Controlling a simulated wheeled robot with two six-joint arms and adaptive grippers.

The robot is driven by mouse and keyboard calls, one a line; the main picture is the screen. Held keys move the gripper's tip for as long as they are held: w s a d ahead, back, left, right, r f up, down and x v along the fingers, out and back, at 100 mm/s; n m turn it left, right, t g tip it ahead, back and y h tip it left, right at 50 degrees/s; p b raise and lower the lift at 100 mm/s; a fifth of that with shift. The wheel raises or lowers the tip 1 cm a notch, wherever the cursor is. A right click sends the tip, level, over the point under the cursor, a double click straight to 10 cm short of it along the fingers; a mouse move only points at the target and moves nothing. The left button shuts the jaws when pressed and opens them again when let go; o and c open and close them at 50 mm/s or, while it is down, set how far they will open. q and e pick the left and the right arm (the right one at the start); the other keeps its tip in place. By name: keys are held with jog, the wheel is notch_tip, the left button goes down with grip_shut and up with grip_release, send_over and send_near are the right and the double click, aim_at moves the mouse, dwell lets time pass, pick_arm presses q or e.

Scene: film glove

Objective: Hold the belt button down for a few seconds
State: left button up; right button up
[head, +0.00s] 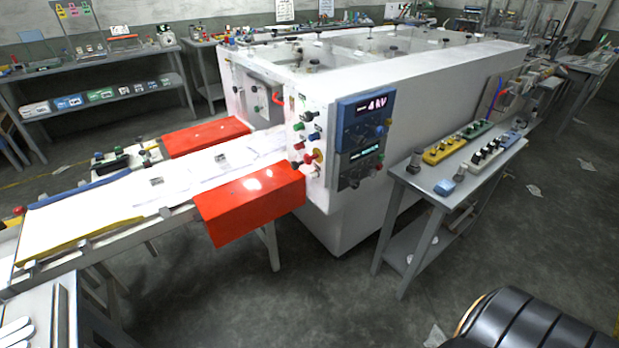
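A white machine (440,115) stands in the middle of the head view. I cannot tell which one is the belt button, as any labels are too small to read. Right of them is a blue control panel (343,135) with a lit display (375,106) and dark knobs below. A white belt (85,205) runs from the left into the machine.
Red guards (250,208) and (205,137) flank the belt at the machine's mouth. A grey side table (425,180) with yellow, green and blue button boxes stands right of the panel. A black ribbed object (530,325) is at bottom right.

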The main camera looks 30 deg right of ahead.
grip_shut()
dwell(1.0)
